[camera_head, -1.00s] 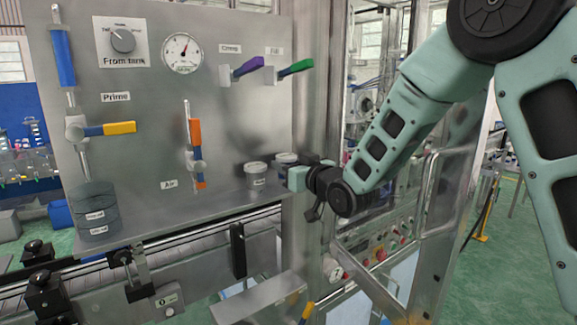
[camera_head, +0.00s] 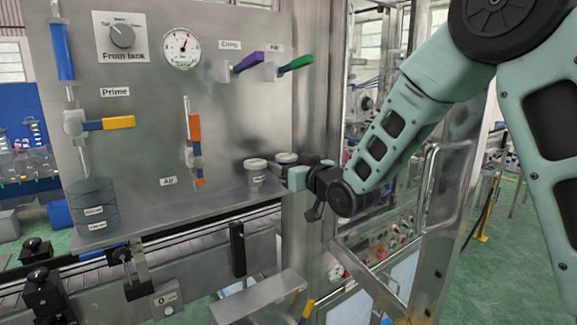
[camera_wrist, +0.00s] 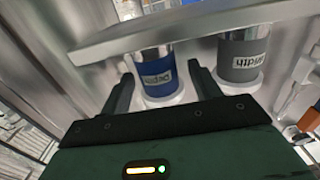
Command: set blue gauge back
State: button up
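The blue gauge (camera_wrist: 158,78) is a small cylinder with a blue label band and a pale cap. In the wrist view, which looks upside down, it stands between the two fingers of my gripper (camera_wrist: 160,70). A gap shows on each side of it, so the fingers are open and not closed on it. In the head view, my gripper (camera_head: 297,178) is at the right end of the shelf and partly hides the gauge there (camera_head: 285,158). A similar grey gauge (camera_head: 256,180) stands just left of it. It also shows in the wrist view (camera_wrist: 240,62).
The metal shelf (camera_head: 215,205) holds a stack of dark round pieces (camera_head: 95,205) at its left end. The panel behind has an orange-handled Air lever (camera_head: 195,130) and a dial (camera_head: 181,48). A metal frame post (camera_head: 312,90) stands close to my gripper.

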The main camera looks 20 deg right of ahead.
notch_tip(320, 180, up, 10)
jog(key=shift+b, duration=1.1)
